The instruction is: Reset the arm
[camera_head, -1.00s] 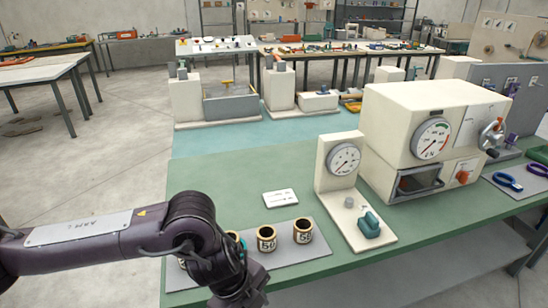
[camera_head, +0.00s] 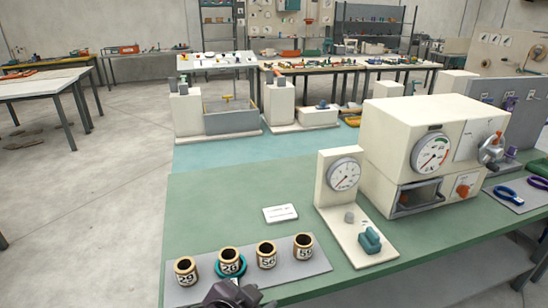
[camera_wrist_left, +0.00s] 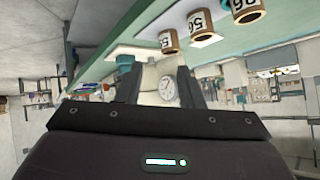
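My left gripper (camera_head: 235,293) shows as a dark shape at the bottom edge of the head view, in front of the row of labelled cups. In the left wrist view its two dark fingers (camera_wrist_left: 138,88) stand well apart with nothing between them, only the distant dial gauge seen through the gap. The cups stand upright on a grey mat (camera_head: 318,262): cup 29 (camera_head: 186,270), cup 26 (camera_head: 230,262) with a teal ring around its base, cup 56 (camera_head: 266,254) and another numbered cup (camera_head: 303,247). My right gripper is not in view.
A dial gauge stand (camera_head: 341,180) with a teal knob (camera_head: 370,240) stands right of the cups. A large cream machine (camera_head: 430,150) is behind it. A white card (camera_head: 280,213) lies on the green table (camera_head: 215,210). The table's left part is clear.

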